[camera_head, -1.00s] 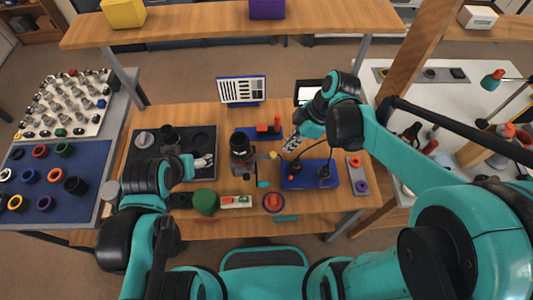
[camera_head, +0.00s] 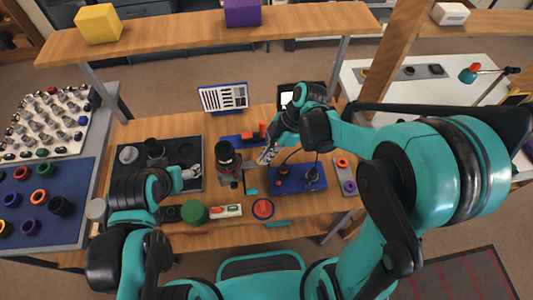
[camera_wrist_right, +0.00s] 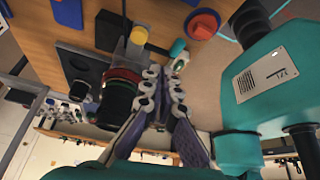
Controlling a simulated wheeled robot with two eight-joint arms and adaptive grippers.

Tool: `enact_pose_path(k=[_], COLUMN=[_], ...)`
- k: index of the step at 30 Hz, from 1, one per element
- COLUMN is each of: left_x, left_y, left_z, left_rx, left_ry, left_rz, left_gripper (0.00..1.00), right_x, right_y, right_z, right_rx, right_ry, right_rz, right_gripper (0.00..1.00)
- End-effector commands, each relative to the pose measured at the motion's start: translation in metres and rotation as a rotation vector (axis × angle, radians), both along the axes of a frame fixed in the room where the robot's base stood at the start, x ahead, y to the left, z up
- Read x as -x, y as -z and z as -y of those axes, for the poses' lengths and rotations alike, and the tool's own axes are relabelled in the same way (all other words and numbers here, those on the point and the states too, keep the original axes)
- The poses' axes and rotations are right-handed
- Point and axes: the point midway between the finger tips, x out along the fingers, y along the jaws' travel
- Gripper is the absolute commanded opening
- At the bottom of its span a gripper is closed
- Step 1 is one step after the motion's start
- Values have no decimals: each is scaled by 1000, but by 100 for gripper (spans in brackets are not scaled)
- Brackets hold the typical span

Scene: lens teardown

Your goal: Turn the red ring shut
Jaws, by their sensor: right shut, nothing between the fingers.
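The lens (camera_head: 227,158) is a dark cylinder standing upright in a holder at the middle of the table. In the right wrist view the lens (camera_wrist_right: 112,94) shows a red band, the red ring (camera_wrist_right: 124,74), next to a green band. My right gripper (camera_head: 264,157) is just right of the lens, apart from it in the head view. In the wrist view its fingers (camera_wrist_right: 165,82) are shut and empty beside the lens. My left gripper (camera_head: 192,173) is over the dark tray at the left; its fingers are too small to read.
The dark tray (camera_head: 197,143) holds small parts. A blue pad (camera_head: 314,184) with dark knobs lies right of the lens. A wooden shelf (camera_head: 190,32) spans the back.

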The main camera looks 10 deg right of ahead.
Motion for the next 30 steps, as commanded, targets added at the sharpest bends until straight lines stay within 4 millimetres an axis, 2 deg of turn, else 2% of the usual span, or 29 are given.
enact_pose_path(k=[1,3,8,12,16,30], left_x=[0,0,0,0,0,0], left_y=[7,12,22,21,21,22], left_z=[0,0,0,0,0,0], left_rx=[0,0,0,0,0,0], left_ry=[0,0,0,0,0,0], left_rz=[0,0,0,0,0,0], left_gripper=[75,75,75,75,75,75], right_x=[1,2,5,10,12,12], right_y=[14,28,56,46,44,42], right_z=[-5,-12,-26,-48,-59,-63], right_rx=[0,0,0,0,0,0], right_ry=[-2,-3,-2,-3,-1,1], right_rz=[0,0,1,0,0,0], right_gripper=[0,0,0,0,0,0])
